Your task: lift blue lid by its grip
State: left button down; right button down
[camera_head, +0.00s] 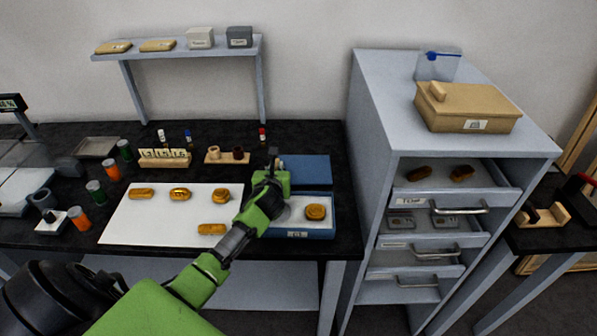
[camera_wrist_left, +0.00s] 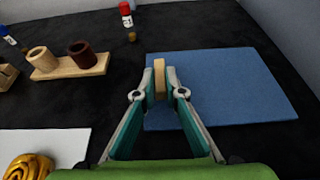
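The blue lid (camera_head: 310,169) lies flat on the black bench behind the open blue box (camera_head: 328,222). It also shows in the left wrist view (camera_wrist_left: 235,85). Its tan upright grip (camera_wrist_left: 159,79) stands near the lid's left edge in that view. My left gripper (camera_wrist_left: 160,80) has one fingertip on each side of the grip, and both seem to touch it. In the head view my left gripper (camera_head: 273,161) covers the lid's left part and hides the grip. My right gripper is not in view.
A white sheet (camera_head: 155,222) with several golden pieces lies to the left. A wooden holder with two cups (camera_head: 227,157) and a red-capped vial (camera_head: 262,137) stand near the lid. A grey drawer cabinet (camera_head: 378,120) rises to the right.

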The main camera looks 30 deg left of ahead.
pick_arm(q)
jog(key=shift+r, duration=0.1)
jog(key=shift+r, duration=0.25)
notch_tip(320, 180, up, 2)
jog(key=shift+a+r, duration=0.1)
jog(key=shift+r, duration=0.05)
jog(key=s+d+r+p, duration=0.3)
jog(key=s+r+p, duration=0.4)
jog(key=s+r, duration=0.6)
notch_tip(320, 180, up, 3)
jog(key=shift+s+d, duration=0.3)
jog(key=shift+d, duration=0.05)
